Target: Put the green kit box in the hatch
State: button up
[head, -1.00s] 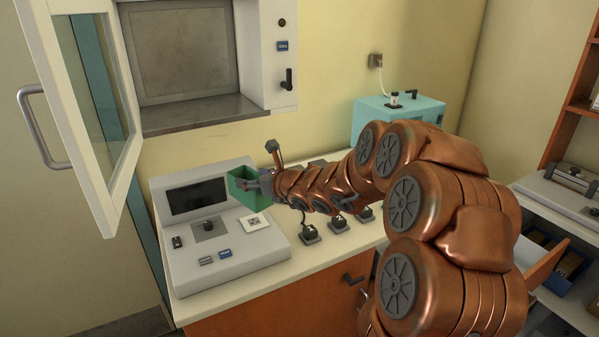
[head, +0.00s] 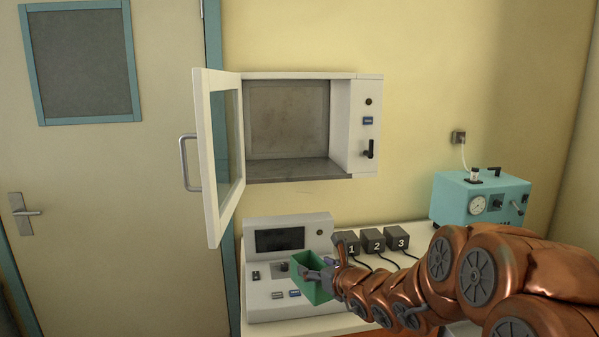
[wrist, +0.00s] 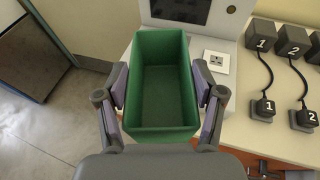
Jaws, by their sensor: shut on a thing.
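The green kit box (head: 311,279) is an open-topped, empty box. My gripper (head: 326,277) is shut on it, above the front of the grey console. In the wrist view the green kit box (wrist: 163,85) sits between my two fingers (wrist: 162,88), one pad against each long side; its inside looks bare. The hatch (head: 289,120) is a white wall-mounted cabinet with its glass door (head: 222,150) swung open to the left. Its inside is empty, with a grey floor (head: 285,169). The box is below the hatch and a little to the right of its door.
The grey console (head: 262,293) with a dark screen stands on the white counter (head: 405,252) below the hatch. Blocks numbered 1, 2 and 3 (head: 373,240) with cables stand to its right. A teal device (head: 480,200) with a gauge is further right. The open door juts out left.

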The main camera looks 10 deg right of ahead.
aim_at(301, 167)
jog(key=z, duration=1.85)
jog(key=i, duration=0.9)
jog(key=u, duration=3.2)
